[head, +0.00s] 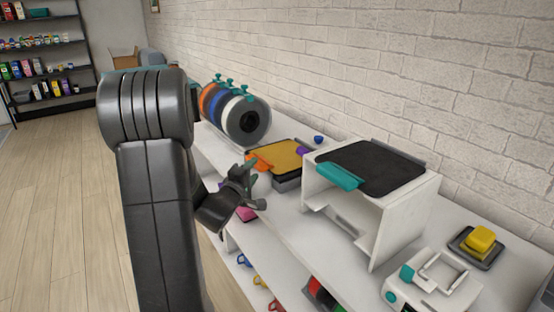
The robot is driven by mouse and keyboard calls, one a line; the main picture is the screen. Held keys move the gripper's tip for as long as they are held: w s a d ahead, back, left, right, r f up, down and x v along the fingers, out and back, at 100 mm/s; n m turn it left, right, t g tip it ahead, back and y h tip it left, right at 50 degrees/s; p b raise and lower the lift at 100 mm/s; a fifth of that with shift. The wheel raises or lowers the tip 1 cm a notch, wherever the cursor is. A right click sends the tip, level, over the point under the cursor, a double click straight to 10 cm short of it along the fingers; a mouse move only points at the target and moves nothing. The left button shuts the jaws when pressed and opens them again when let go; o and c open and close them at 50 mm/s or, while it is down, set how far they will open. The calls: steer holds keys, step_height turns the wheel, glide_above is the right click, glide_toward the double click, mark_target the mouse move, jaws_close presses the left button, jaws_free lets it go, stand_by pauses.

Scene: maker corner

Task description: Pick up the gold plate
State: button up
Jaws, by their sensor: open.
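The gold plate (276,155) lies flat on a dark base on the white bench, left of the white stand. An orange tab (259,163) shows at its left edge and a purple piece (303,150) at its right. My gripper (256,186) is open and empty, in front of the plate near the bench's front edge. It appears apart from the plate. My arm hides part of the bench to the left.
A white stand (404,213) bears a black plate (370,167) with a teal tab. Spools (247,121) stand behind the gold plate. A small blue object (318,139) lies near the wall. A yellow block (480,239) and white device (432,284) sit at right.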

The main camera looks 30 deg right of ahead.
mark_target(257, 168)
steer(key=x, duration=0.4)
steer(key=shift+s+d+f, duration=0.1)
steer(key=shift+s+f, duration=0.05)
jaws_close()
step_height(257, 168, up, 10)
steer(key=p, duration=0.3)
